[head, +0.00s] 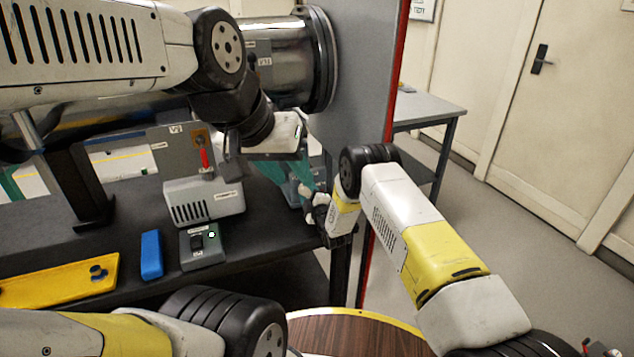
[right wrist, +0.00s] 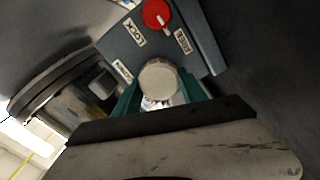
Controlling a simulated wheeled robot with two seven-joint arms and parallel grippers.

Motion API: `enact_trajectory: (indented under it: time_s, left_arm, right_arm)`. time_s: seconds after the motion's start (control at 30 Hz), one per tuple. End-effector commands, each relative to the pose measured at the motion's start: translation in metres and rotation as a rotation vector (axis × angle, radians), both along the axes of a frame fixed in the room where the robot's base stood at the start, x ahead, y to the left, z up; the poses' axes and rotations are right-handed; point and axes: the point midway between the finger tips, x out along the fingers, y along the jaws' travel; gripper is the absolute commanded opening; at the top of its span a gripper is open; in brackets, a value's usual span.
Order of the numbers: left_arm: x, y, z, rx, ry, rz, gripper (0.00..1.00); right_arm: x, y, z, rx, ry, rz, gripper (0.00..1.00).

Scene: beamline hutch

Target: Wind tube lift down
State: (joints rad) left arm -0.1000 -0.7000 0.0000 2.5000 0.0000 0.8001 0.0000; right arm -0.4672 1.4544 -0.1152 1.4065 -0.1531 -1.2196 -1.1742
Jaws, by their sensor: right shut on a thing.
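In the right wrist view, my right gripper (right wrist: 158,97) has its green fingers on either side of a pale round knob (right wrist: 158,79) and is shut on it. The knob stands out from a blue-grey box (right wrist: 190,28) with a red knob (right wrist: 157,14) and several white labels, one reading LOCK. In the head view, my right gripper (head: 314,199) is low beside the bench, below the shiny steel tube (head: 285,50). My left gripper (head: 285,172) points down under the tube, close to the right one. What lies between its fingers is hidden.
A grey panel with a red edge (head: 394,60) stands just right of the tube. The black bench (head: 130,275) carries a grey vented box (head: 203,200), a small switch box (head: 202,247), a blue block (head: 151,255) and a yellow bar (head: 60,280). Open floor lies at right.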

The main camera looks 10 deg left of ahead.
Motion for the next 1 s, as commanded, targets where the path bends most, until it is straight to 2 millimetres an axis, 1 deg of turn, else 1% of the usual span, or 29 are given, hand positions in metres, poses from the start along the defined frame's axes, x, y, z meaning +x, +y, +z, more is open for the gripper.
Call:
enact_trajectory:
  time_s: [1.0]
  left_arm:
    - [0.0,0.0,0.0,0.0,0.0,0.0,0.36]
  right_arm:
    - [0.0025,-0.0054,0.0008,0.8,0.543,-0.005,0.09]
